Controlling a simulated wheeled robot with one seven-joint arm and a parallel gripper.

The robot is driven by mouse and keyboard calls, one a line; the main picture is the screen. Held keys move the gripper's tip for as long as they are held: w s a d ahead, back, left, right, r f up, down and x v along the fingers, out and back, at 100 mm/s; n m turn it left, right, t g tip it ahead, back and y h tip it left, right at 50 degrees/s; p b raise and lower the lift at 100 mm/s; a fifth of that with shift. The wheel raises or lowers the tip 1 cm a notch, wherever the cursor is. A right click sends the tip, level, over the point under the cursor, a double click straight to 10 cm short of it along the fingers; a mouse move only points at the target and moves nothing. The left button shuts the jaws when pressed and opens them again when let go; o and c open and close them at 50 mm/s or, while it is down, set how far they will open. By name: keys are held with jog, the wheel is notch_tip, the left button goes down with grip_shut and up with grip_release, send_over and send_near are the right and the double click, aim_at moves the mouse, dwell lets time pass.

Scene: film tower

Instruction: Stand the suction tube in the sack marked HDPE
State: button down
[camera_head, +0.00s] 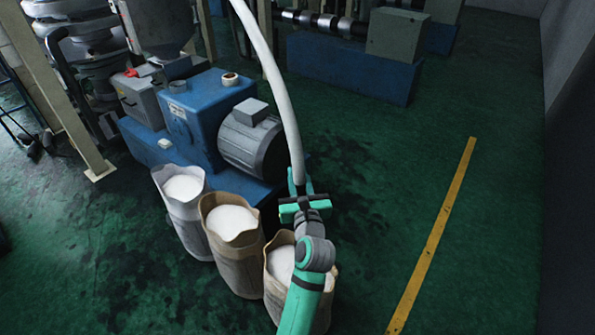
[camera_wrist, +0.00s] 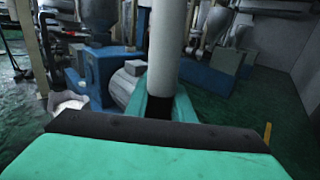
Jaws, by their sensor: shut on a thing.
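The suction tube (camera_head: 279,92) is a long pale hose that hangs from above the top of the head view. My gripper (camera_head: 300,190) is shut on its lower part, and the tube (camera_wrist: 165,50) stands upright between the fingers in the wrist view. The tube's lower end is hidden behind my gripper. Three open sacks of white granules stand in a row: a white one (camera_head: 183,215), a brown one (camera_head: 236,262) and a tan one (camera_head: 274,296). My arm partly covers the tan sack, and my gripper is above and beyond it. I cannot read the sack markings.
A blue machine (camera_head: 195,115) with a grey motor (camera_head: 252,140) stands just behind the sacks. Another blue machine base (camera_head: 350,68) stands at the back. The green floor to the right is clear, with a yellow line (camera_head: 436,235) along it.

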notch_tip(320, 180, down, 11)
jog(key=shift+f, duration=0.2)
dwell(1.3)
jog(key=c, duration=1.5)
grip_release()
jog(key=shift+o, duration=0.2)
jog(key=shift+f, duration=0.15)
jog(key=shift+s, duration=0.15)
jog(key=s+d, duration=0.1)
jog(key=s, duration=0.9)
jog(key=shift+s+d, duration=0.2)
jog(key=shift+d, duration=0.15)
